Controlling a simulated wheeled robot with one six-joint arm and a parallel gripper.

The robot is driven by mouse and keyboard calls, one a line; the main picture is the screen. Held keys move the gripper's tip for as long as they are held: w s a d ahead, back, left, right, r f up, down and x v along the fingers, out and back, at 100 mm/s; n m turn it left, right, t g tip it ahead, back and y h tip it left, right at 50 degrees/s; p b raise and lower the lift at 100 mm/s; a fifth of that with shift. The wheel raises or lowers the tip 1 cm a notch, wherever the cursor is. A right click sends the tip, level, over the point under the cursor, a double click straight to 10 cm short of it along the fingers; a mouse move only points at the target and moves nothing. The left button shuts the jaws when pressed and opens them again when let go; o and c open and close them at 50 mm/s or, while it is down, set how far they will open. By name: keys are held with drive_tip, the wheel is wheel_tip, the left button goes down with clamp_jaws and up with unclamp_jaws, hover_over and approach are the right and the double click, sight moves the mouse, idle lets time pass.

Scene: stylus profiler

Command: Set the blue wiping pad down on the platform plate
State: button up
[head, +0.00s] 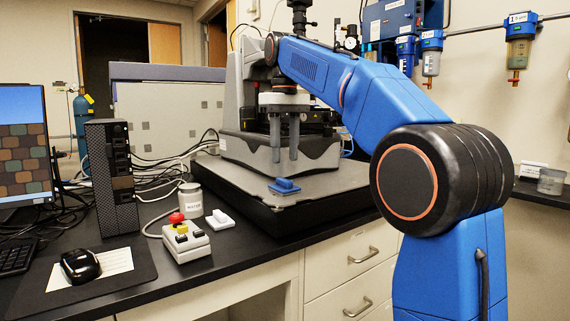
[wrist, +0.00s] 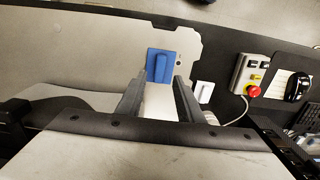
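The blue wiping pad (head: 285,187) has a raised grip on top and lies flat on the grey platform plate (head: 330,183), near its front edge. In the wrist view the pad (wrist: 163,65) shows just past my fingertips, with the plate (wrist: 95,50) around it. My gripper (head: 284,160) points down above the plate, behind and above the pad in the head view. Its two fingers are apart with nothing between them, and a gap shows between the fingertips and the pad. The wrist view also shows the gripper (wrist: 161,79) open.
A white pad (head: 221,221) lies on the black bench left of the plate. Near it stand a labelled jar (head: 190,199) and a control box (head: 186,241) with a red button. The profiler body (head: 270,150) rises behind the plate. The plate's right part is clear.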

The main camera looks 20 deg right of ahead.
drive_tip(key=shift+r, duration=0.5)
drive_tip(key=shift+s+d+f, duration=0.2)
drive_tip(key=shift+s, duration=0.3)
drive_tip(key=shift+m+t, duration=0.4)
drive_tip(key=shift+t, duration=0.2)
drive_tip(key=s+f, duration=0.1)
drive_tip(key=s, duration=0.1)
drive_tip(key=s+d+f, duration=0.1)
drive_tip(key=s+f, duration=0.1)
drive_tip(key=s+d+f, duration=0.1)
drive_tip(key=s, duration=0.1)
drive_tip(key=shift+s+d+f, duration=0.1)
drive_tip(key=shift+s+f, duration=0.2)
drive_tip(key=shift+s, duration=0.1)
drive_tip(key=s+d+f+m+t, duration=0.1)
drive_tip(key=s+d+f, duration=0.1)
drive_tip(key=s+f, duration=1)
drive_tip(key=s+d+f+m+t, duration=0.1)
drive_tip(key=s+d+f+t, duration=0.1)
drive_tip(key=s+f, duration=1.1)
wheel_tip(320, 180, down, 8)
drive_tip(key=shift+s+d+r+m+t, duration=0.1)
drive_tip(key=shift+s+d+m+t, duration=0.1)
drive_tip(key=shift+s+m+t, duration=0.15)
